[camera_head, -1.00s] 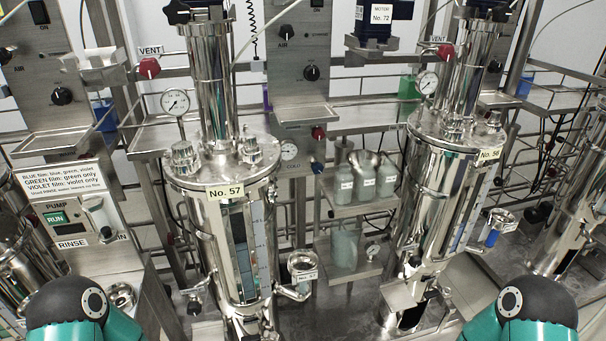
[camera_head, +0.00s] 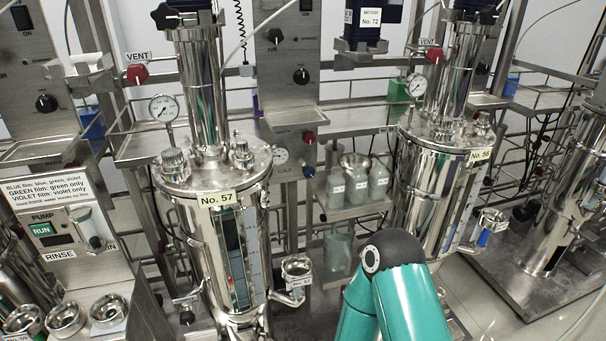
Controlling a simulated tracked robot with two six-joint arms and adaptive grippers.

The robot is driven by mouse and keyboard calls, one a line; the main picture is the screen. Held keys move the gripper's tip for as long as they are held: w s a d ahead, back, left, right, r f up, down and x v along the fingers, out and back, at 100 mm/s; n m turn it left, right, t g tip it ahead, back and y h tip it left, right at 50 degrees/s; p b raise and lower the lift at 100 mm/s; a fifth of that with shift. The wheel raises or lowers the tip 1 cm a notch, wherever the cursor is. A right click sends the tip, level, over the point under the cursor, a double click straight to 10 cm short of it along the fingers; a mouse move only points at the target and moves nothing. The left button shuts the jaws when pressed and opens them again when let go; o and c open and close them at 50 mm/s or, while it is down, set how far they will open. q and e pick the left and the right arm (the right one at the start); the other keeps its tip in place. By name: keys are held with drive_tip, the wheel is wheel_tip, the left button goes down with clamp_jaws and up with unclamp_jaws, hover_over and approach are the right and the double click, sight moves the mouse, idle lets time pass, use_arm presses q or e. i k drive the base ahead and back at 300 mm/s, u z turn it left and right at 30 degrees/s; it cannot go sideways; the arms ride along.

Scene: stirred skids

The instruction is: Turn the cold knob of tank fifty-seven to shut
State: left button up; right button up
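Tank fifty-seven (camera_head: 205,235) is a shiny steel vessel left of centre, with a yellow-white "No. 57" label. Behind it to the right, a small blue knob (camera_head: 308,171) sits beside a "COLD" label (camera_head: 286,170), below a red knob (camera_head: 309,137). The blue knob is small in view, and its setting cannot be read. A round dial gauge (camera_head: 281,156) is just left of the knobs. A teal and black arm link of mine stands at lower centre right, below and right of the knobs. Neither of my grippers is in view.
Tank No. 58 (camera_head: 425,190) stands to the right. Bottles (camera_head: 357,186) sit on a shelf right of the knobs. A steel cup on a bracket (camera_head: 296,268) juts out from tank fifty-seven's right side. A red VENT knob (camera_head: 137,74) is at upper left.

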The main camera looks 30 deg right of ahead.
sight(309, 172)
drive_tip(key=z, duration=0.1)
drive_tip(key=k, duration=0.9)
drive_tip(key=z, duration=0.6)
drive_tip(key=i, duration=1)
drive_tip(key=z, duration=0.05)
